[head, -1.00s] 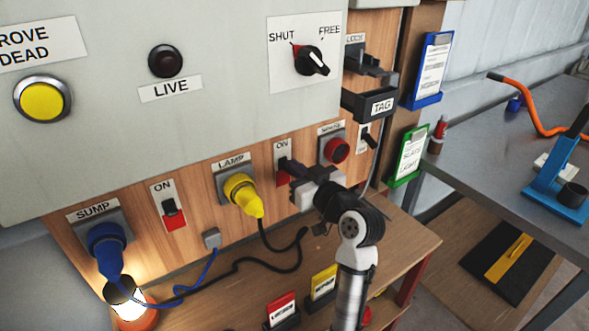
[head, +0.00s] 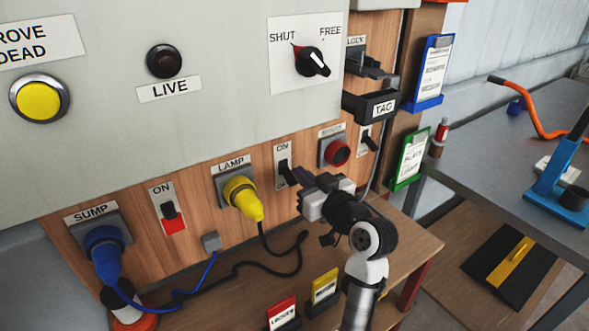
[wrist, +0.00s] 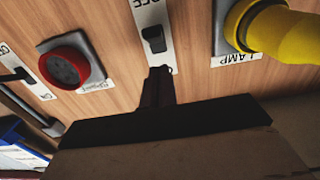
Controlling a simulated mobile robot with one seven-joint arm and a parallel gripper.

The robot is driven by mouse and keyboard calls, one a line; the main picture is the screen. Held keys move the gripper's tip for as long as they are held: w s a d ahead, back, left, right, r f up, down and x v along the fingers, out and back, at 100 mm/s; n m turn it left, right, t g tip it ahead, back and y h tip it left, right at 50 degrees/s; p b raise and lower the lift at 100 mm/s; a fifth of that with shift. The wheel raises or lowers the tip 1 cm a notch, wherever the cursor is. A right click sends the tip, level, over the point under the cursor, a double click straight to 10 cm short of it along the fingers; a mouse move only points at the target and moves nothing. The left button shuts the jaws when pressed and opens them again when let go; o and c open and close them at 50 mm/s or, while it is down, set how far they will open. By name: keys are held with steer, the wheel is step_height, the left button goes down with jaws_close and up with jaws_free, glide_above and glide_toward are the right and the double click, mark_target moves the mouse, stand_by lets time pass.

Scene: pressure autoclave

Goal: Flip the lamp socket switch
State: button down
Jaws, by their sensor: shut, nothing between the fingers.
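The lamp socket switch (head: 284,170) is a black lever on a white plate, under an ON label and right of the yellow lamp plug (head: 241,195). No red shows on its plate now. In the wrist view the switch (wrist: 154,39) appears upside down, with part of an OFF label above it. My gripper (head: 294,174) is shut and empty, its tips just right of the lever. In the wrist view the closed fingertips (wrist: 161,72) end just short of the lever; I cannot tell whether they touch. The lamp (head: 126,299) at lower left is unlit.
A red round button (head: 336,153) and another switch (head: 369,140) sit right of the lamp switch. The black TAG holder (head: 372,107) juts out above my wrist. The sump switch (head: 170,210) and blue plug (head: 105,250) are left. Lockout tags (head: 323,286) stand on the shelf below.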

steer(key=b+v, duration=0.1)
steer(key=v, duration=0.5)
steer(key=shift+s, duration=0.15)
stand_by(0.4)
steer(key=shift+d, duration=0.2)
